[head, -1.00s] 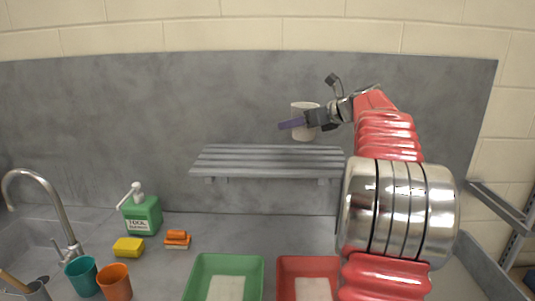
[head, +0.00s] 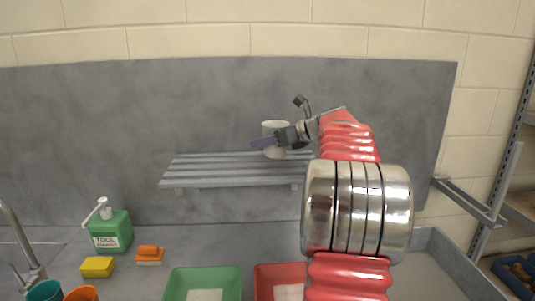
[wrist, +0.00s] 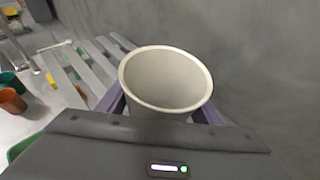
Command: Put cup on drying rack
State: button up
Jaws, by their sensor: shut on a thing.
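The cup (head: 275,128) is white and upright, with its open rim facing up. My gripper (head: 264,142) is shut on it, with the purple fingers on either side of its body. In the wrist view the cup (wrist: 165,82) looks empty between the fingers. The drying rack (head: 220,171) is a grey slatted shelf on the back wall. The cup is at the right part of the rack, its base close to the slats; I cannot tell whether it touches them. The rack's slats (wrist: 88,66) also show at left in the wrist view.
The rack's left part is bare. Below stand a green tray (head: 205,275), a red tray (head: 280,273), a green soap bottle (head: 110,230), a yellow sponge (head: 97,267) and an orange brush (head: 149,254). Teal and orange cups (head: 82,294) stand at lower left.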

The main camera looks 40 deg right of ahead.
aim_at(284, 149)
jog(key=shift+f, duration=0.25)
jog(key=shift+f, duration=1.9)
jog(key=o, duration=1.1)
jog(key=shift+f, duration=0.1)
jog(key=v, duration=1.2)
jog(key=shift+s, duration=0.1)
